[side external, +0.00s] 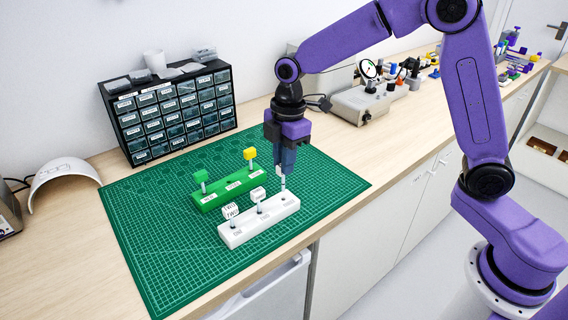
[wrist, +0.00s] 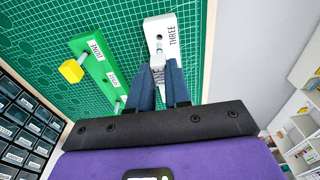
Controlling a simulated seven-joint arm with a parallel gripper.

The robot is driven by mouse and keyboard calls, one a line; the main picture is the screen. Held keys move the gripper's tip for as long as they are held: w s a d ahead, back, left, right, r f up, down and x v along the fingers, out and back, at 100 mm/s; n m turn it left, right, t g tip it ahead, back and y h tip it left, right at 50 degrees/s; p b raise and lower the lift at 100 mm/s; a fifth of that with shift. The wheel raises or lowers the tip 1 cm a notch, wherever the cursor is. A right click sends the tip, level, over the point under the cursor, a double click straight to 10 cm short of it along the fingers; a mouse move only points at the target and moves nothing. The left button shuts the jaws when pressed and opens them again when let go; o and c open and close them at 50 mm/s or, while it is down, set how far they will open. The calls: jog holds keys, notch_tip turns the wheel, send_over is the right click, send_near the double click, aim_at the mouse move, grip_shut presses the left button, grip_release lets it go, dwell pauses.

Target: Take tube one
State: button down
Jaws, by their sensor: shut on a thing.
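My gripper (side external: 283,170) points down over the right end of the white rack (side external: 236,240). It is shut on a small white-topped tube (wrist: 158,68), mostly hidden between the fingers; its label cannot be read. A thin stem shows below the fingertips, and I cannot tell whether it sits in the rack's socket. In the wrist view, the rack end near the fingers is marked THREE. Two other white-topped tubes stand upright in the rack: one at the left end (side external: 230,211), with lettering too small to read surely, and one in the middle (side external: 257,193).
A green rack (side external: 222,192) behind holds a green-topped tube (side external: 201,177) and a yellow-topped tube (side external: 250,154). Both racks stand on a green cutting mat (side external: 160,250). A drawer cabinet (side external: 170,115) is at the back left. The mat's front left is clear.

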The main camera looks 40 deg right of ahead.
jog(key=shift+r, duration=1.75)
